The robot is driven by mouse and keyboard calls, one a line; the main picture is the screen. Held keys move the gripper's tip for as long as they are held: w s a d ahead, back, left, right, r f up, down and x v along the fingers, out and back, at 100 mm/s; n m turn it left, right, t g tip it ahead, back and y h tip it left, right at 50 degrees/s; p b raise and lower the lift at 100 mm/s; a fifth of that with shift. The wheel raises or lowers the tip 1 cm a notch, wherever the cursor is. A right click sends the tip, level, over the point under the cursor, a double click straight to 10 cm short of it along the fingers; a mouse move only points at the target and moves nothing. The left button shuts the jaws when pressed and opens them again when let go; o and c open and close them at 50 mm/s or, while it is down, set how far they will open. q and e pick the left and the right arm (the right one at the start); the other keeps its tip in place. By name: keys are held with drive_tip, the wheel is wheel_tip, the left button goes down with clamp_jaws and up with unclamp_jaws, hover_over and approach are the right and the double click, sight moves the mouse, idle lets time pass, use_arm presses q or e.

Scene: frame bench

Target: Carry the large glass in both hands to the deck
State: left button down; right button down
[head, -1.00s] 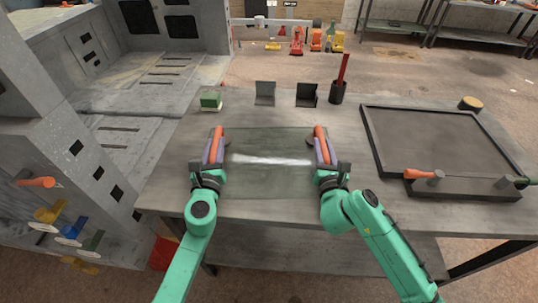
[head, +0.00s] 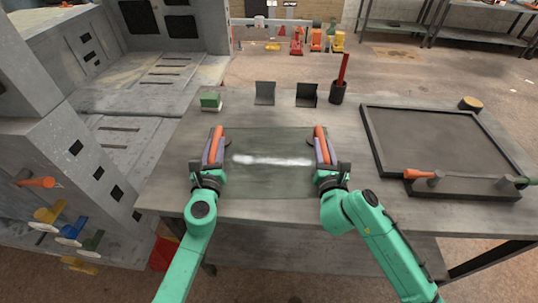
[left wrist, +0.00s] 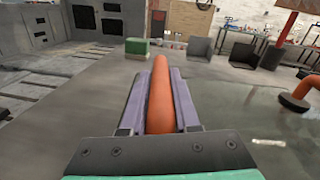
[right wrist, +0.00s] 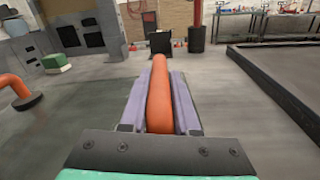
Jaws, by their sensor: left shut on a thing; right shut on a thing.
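The large glass (head: 270,180) is a clear, greenish pane with a white streak of reflection, in the middle of the bench in the head view. An orange handle with a dark round pad stands at each side of it. My left gripper (head: 214,145) is shut on the left handle (left wrist: 160,95). My right gripper (head: 322,145) is shut on the right handle (right wrist: 159,95). I cannot tell whether the pane touches the bench top or is slightly above it. A dark, raised-rim bed (head: 440,140), possibly the deck, lies to the right.
A bar with an orange handle (head: 420,174) lies along the bed's front edge. Two dark angle brackets (head: 265,93) (head: 307,95), a green-topped block (head: 211,100) and a black cup (head: 338,92) with a red stick stand behind the glass. A grey panelled structure (head: 70,160) is at the left.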

use_arm(q)
drive_tip(key=shift+d, duration=0.15)
use_arm(e)
drive_tip(key=shift+a, duration=0.1)
